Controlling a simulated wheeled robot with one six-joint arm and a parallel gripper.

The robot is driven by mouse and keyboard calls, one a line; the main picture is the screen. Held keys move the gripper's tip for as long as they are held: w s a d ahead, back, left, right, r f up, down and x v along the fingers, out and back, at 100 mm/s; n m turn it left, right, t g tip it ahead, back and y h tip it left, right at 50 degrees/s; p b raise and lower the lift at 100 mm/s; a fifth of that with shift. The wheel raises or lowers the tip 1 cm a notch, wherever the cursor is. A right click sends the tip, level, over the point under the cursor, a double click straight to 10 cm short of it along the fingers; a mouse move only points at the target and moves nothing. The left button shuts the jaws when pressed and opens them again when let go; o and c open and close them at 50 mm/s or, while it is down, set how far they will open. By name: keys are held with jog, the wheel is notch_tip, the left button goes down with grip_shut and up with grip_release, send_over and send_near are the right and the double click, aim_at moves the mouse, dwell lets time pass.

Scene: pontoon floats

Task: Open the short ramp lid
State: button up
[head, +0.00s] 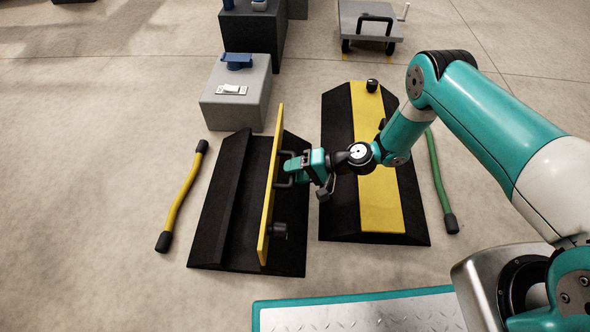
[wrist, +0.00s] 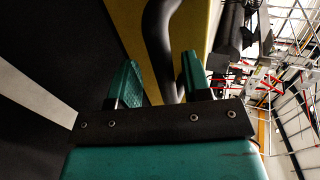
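The left ramp (head: 222,215) is a black cable ramp, looking the shorter of the two. Its yellow lid (head: 271,195) stands up on edge, roughly upright. A black handle (head: 284,184) is on the lid's right face, with a black knob (head: 279,231) nearer the front. My gripper (head: 287,169) reaches the handle from the right. In the wrist view, the black handle bar (wrist: 160,40) passes between the two teal fingers of my gripper (wrist: 160,78), close to the right finger. A gap with yellow behind it shows at the left finger, so the gripper looks open around the bar.
A second black ramp (head: 336,200) with a flat yellow lid (head: 379,205) lies right, under my arm. A yellow hose (head: 182,198) and green hose (head: 437,175) flank the ramps. A grey block (head: 237,108) stands behind the left ramp, a cart (head: 355,22) farther back.

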jog(key=p+v, duration=0.7)
jog(key=v, duration=1)
jog(key=shift+d+p, duration=0.2)
jog(key=shift+p, duration=0.15)
jog(key=shift+r, duration=0.1)
